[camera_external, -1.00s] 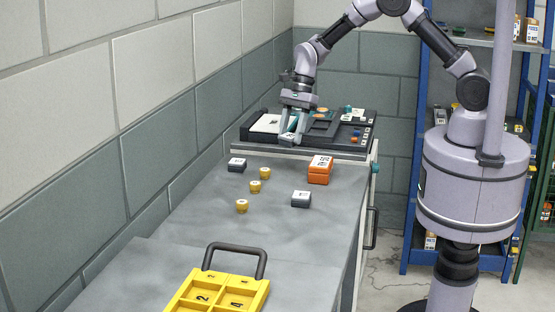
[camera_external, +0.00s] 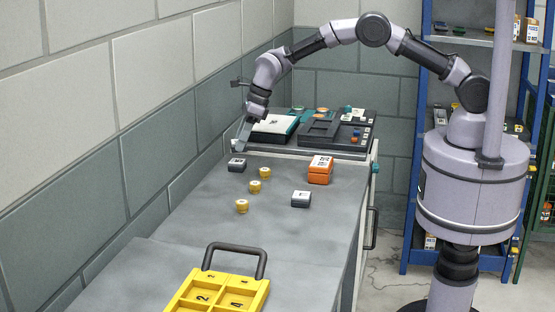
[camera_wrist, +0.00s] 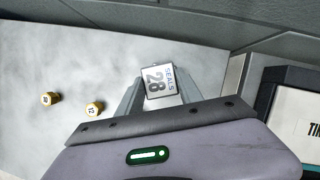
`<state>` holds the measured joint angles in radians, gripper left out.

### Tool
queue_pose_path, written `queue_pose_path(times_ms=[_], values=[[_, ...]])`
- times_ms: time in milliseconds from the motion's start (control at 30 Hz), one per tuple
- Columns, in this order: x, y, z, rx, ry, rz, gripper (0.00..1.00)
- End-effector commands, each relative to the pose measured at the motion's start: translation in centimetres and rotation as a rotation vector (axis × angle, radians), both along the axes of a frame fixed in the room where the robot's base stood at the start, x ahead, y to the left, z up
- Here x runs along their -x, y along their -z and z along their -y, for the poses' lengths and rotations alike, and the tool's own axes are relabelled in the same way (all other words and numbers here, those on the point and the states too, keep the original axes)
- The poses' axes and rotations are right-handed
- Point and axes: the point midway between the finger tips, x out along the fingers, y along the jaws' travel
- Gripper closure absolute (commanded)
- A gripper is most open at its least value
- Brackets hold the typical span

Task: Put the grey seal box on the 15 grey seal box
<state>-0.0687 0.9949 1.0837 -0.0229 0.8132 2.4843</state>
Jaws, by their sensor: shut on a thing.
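A grey seal box (camera_external: 237,165) with a white top sits on the grey bench near the wall. In the wrist view its label reads "SEALS 28" on this box (camera_wrist: 158,82). My gripper (camera_external: 239,151) is tilted down at it, with its fingers (camera_wrist: 156,94) on either side of the box; it is shut on it. The box still appears to be at bench level. A second grey box (camera_external: 301,199) with a white top stands apart, nearer the camera and to the right. Its label is too small to read.
Orange boxes (camera_external: 320,170) stand at the right of the bench. A yellow tray (camera_external: 258,285) with a dark handle is at the front. The wall (camera_external: 140,170) is close on the left.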

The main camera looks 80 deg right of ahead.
Motion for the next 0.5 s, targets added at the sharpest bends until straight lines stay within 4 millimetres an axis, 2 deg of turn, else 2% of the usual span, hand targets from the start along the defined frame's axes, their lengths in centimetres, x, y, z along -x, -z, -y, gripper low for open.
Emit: queue_pose_path(times_ms=[100,200,267,500], values=[[-0.9,0.5,-0.1,0.0,0.0,0.0,0.96],[-0.7,2.9,-0.1,0.0,0.0,-0.003,0.96],[-0.8,3.7,-0.1,0.0,0.0,0.0,0.96],[-0.8,3.6,-0.1,0.0,-0.001,0.001,0.96]])
